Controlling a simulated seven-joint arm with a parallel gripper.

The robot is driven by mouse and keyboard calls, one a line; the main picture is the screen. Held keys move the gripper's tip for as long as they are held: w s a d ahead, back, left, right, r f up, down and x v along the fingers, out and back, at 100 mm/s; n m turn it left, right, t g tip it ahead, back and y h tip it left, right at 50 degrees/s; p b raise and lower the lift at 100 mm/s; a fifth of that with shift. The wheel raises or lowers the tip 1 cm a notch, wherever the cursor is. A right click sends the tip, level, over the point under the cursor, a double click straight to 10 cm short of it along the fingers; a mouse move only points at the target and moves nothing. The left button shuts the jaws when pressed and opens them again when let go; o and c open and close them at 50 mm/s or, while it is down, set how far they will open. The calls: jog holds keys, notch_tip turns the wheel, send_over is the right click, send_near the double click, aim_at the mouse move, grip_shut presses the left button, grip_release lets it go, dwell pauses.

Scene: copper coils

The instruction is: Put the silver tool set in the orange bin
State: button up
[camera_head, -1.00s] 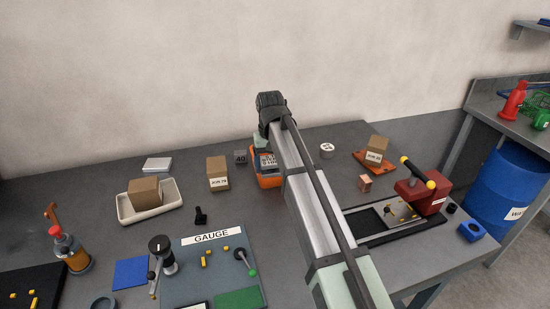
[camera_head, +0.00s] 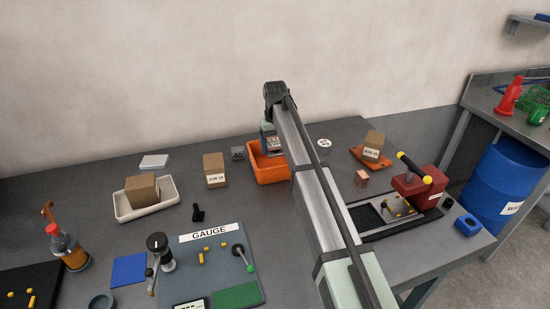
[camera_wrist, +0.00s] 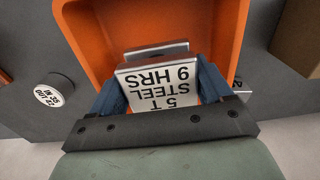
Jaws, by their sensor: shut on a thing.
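The silver tool set (camera_wrist: 158,88), a silver block printed "5 T STEEL 9 HRS", is gripped between my gripper's blue fingers in the wrist view. My gripper (camera_wrist: 162,92) is shut on it. A narrower silver part shows just beyond its labelled face. The orange bin (camera_wrist: 75,27) surrounds the block on three sides in this view, and its floor is visible. In the head view the orange bin (camera_head: 270,176) stands left of my arm. The block (camera_head: 273,145) is at its back right, partly hidden by my arm. I cannot tell how far it is above the bin floor.
A cardboard box (camera_head: 214,170) and a grey "40" block (camera_head: 238,154) stand left of the bin. A white round piece (camera_head: 324,143) and a copper cube (camera_head: 362,178) lie to the right. A flat silver slab (camera_head: 153,161) lies at back left.

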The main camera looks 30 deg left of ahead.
aim_at(275, 142)
jog(key=shift+f, duration=2.95)
jog(key=shift+f, duration=0.1)
jog(key=o, duration=1.3)
jog(key=shift+f, duration=0.1)
jog(key=shift+o, duration=0.2)
notch_tip(275, 142, up, 12)
jog(key=shift+r, duration=0.2)
